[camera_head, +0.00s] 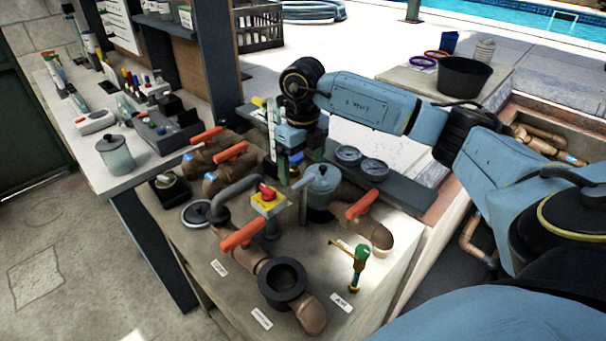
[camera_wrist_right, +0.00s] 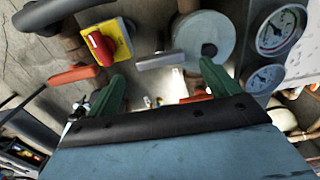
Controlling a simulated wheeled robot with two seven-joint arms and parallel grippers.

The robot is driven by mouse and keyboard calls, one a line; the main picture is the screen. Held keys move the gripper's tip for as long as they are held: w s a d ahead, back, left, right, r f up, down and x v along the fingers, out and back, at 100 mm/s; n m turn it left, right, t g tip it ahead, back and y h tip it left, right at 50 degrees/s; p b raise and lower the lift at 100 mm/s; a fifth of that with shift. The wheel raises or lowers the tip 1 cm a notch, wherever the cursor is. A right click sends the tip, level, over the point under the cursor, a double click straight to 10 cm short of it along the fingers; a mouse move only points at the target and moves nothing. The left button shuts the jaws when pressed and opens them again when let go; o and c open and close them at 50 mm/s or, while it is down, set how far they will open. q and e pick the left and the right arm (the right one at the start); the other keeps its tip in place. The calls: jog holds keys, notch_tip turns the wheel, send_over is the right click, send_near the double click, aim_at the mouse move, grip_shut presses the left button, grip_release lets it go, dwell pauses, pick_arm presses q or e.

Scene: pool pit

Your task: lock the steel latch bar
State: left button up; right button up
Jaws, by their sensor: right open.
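A short grey metal bar, which looks like the steel latch bar (camera_wrist_right: 158,61), shows in the right wrist view just beyond the gap between my green fingertips. It sits beside a round grey-green lidded canister (camera_wrist_right: 204,36). In the head view the bar (camera_head: 304,198) slants down at the left side of the canister (camera_head: 322,186). My right gripper (camera_head: 291,172) points down behind the canister, partly hidden among the pipes. In the right wrist view, my right gripper (camera_wrist_right: 163,72) is open with nothing between its fingers. My left gripper is not in view.
A yellow box with a red knob (camera_head: 267,200) stands just left of the bar. Orange-handled pipe valves (camera_head: 242,237) crowd around it. Two round gauges (camera_head: 361,164) are behind to the right. A green-topped tap (camera_head: 361,255) stands at the front right.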

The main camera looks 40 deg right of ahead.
aim_at(303, 180)
notch_tip(303, 180, up, 10)
jog(key=shift+f, duration=0.2)
jog(key=shift+f, duration=0.1)
dwell(0.5)
